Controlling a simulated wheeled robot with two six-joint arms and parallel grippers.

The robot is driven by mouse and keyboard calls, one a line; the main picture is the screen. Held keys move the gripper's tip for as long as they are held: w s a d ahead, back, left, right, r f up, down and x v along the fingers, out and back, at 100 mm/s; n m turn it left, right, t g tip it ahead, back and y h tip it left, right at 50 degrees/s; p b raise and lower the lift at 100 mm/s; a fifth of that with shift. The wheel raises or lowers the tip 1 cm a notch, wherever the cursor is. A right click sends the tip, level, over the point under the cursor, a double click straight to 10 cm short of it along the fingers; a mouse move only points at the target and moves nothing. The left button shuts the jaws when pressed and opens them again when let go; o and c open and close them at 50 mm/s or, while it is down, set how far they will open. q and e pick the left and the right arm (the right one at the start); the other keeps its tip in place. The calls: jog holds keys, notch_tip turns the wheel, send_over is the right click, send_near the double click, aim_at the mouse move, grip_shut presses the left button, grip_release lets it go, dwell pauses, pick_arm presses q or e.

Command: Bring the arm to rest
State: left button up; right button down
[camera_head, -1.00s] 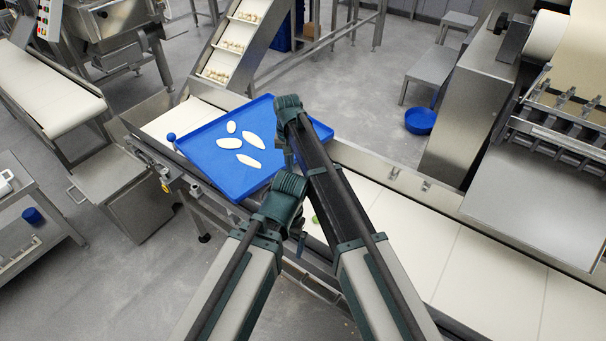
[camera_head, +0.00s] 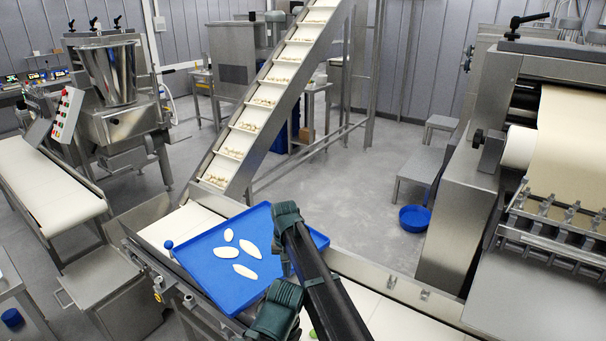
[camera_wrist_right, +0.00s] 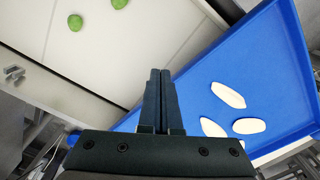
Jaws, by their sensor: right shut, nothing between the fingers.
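My right gripper (camera_wrist_right: 160,75) shows in the wrist view with its two dark fingers shut and nothing between them. It is above the edge between the blue tray (camera_wrist_right: 272,50) and a pale belt (camera_wrist_right: 60,65). In the head view my right arm reaches over the right part of the blue tray (camera_head: 205,255), and its bent link largely hides the gripper. The left gripper cannot be made out.
Several flat white pieces (camera_head: 240,271) lie on the tray. Green round pieces (camera_wrist_right: 75,22) lie on the pale belt. An inclined conveyor (camera_head: 265,95) rises behind the tray. A dough-sheet machine (camera_head: 480,150) stands right. A blue bowl (camera_head: 414,218) sits on open floor.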

jog(key=s+d+n, duration=0.1)
jog(key=s+d, duration=0.2)
jog(key=s, duration=0.6)
jog(key=s+d+n, duration=0.2)
jog(key=s+d, duration=0.2)
jog(key=s, duration=0.6)
jog(key=s+d+n+h, duration=0.1)
jog(key=s+d, duration=0.3)
jog(key=s, duration=0.5)
jog(key=shift+s+d+r+p, duration=0.25)
jog(key=shift+s+r+p, duration=0.1)
jog(key=shift+r, duration=0.1)
jog(key=shift+w, duration=0.15)
